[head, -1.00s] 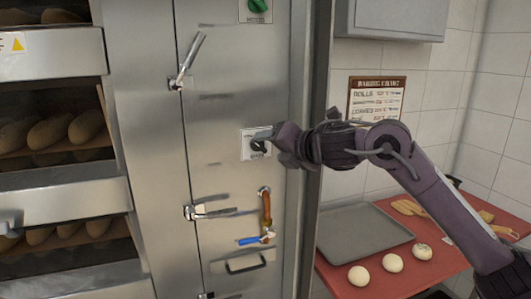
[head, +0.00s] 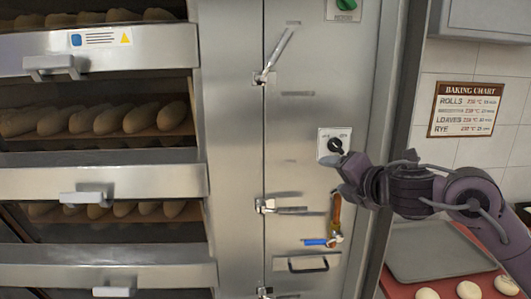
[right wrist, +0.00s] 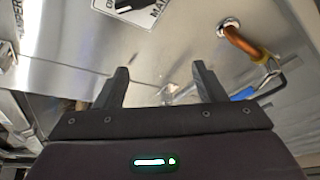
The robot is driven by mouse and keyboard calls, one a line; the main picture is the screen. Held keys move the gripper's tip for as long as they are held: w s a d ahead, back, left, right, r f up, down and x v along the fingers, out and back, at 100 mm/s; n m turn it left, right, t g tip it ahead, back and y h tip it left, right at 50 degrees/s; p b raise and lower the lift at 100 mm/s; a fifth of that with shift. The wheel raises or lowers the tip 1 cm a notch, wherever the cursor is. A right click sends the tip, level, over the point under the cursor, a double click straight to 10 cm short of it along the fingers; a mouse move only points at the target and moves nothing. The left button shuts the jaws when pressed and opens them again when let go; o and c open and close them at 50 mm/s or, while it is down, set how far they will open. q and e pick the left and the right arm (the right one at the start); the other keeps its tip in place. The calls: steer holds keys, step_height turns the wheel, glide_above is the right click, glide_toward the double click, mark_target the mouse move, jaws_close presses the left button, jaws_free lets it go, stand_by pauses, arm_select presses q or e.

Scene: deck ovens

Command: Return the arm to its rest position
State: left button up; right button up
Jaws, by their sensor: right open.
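My right arm (head: 470,195) reaches in from the right in the head view. Its gripper (head: 343,166) is open and empty, just below a black rotary knob (head: 335,145) on a white plate on the steel oven front. In the right wrist view the two fingers (right wrist: 160,80) stand apart with nothing between them. The knob (right wrist: 128,5) shows there at the top edge, ahead of the fingers, partly cut off. In the head view the gripper overlaps the plate's lower edge; I cannot tell how far it stands off the panel. My left gripper is not in view.
Below the gripper are a copper pipe (head: 336,210) with a blue lever (head: 314,242) and a drawer-style handle (head: 301,264). Latch handles (head: 278,57) stick out of the panel. Oven decks with loaves are at left. A grey tray (head: 438,252) and dough balls lie at right.

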steer(key=s+a+f+m+g+h, duration=0.1)
steer(key=s+a+f+m, duration=0.1)
steer(key=s+f+m, duration=0.3)
steer(key=a+f+m, duration=0.2)
steer(key=f, duration=0.5)
steer(key=s+a+f+m+g+h, duration=0.1)
steer(key=s+a+f+m, duration=0.1)
steer(key=s+f+m, duration=0.3)
steer(key=s+d+f+m+g+h, duration=0.1)
steer(key=s+d+f+m+g, duration=0.25)
steer(key=s+f+m, duration=0.5)
steer(key=s+d+f+m+g+h, duration=0.25)
steer(key=s+f+m+g, duration=0.3)
steer(key=s+f, duration=0.6)
steer(key=s+d+f, duration=0.1)
steer(key=s+f, duration=0.1)
steer(key=f, duration=1.2)
steer(key=s+f, duration=0.2)
steer(key=f, duration=1.3)
steer(key=s+d+f+g, duration=0.1)
steer(key=s+f, duration=0.8)
steer(key=s+d+f+g, duration=0.1)
steer(key=s+d+f, duration=0.1)
steer(key=s+f, duration=0.7)
steer(key=shift+s+d+y, duration=0.3)
steer(key=shift+s+y, duration=0.05)
steer(key=shift+s, duration=0.25)
